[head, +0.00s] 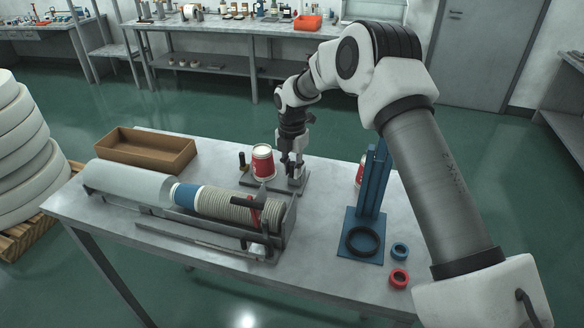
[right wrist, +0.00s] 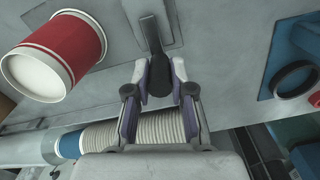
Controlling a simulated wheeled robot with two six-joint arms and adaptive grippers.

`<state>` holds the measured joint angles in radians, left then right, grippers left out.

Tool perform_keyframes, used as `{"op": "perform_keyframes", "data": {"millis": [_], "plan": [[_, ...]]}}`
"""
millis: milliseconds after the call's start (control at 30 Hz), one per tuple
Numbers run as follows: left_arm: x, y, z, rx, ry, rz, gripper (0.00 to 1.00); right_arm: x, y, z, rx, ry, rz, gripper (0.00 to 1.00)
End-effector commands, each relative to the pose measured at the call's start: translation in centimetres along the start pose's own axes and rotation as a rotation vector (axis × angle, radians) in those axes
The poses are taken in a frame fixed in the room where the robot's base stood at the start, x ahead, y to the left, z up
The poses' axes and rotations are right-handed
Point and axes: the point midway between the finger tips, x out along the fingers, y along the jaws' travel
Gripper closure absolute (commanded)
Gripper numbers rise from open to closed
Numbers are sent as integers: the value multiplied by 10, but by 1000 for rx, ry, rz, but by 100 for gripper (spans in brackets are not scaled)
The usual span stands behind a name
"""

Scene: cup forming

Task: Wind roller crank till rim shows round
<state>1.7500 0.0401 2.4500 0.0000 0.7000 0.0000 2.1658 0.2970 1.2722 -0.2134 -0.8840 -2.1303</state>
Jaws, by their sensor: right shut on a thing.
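A red and white cup (head: 262,162) stands on a grey base plate (head: 258,181) at the back middle of the table. In the right wrist view the cup (right wrist: 75,45) is at the upper left, beside my gripper. A dark crank handle (right wrist: 152,45) rises from the plate to the right of the cup. My right gripper (head: 293,172) is over the right end of the plate. In the right wrist view my right gripper (right wrist: 160,85) is shut on the crank handle, with a finger on each side. The head view shows no clear crank behind the fingers. My left gripper is out of view.
A trough with a ribbed stack (head: 228,205) and a red lever (head: 253,210) lies at the front left. A brown box (head: 145,150) stands behind it. A blue stand (head: 362,225), a blue ring (head: 400,250) and a red ring (head: 399,278) are at the right.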

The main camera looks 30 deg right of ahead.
Motion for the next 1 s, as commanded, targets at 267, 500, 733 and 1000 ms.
{"op": "perform_keyframes", "data": {"millis": [267,500,733,1000], "plan": [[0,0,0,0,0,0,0,2,0,0,10,-1,-1,100],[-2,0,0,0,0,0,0,2,2,0,50,0,-1,100],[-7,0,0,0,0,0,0,1,7,0,170,0,-2,100],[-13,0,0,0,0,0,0,1,16,1,407,-1,-1,100]]}}
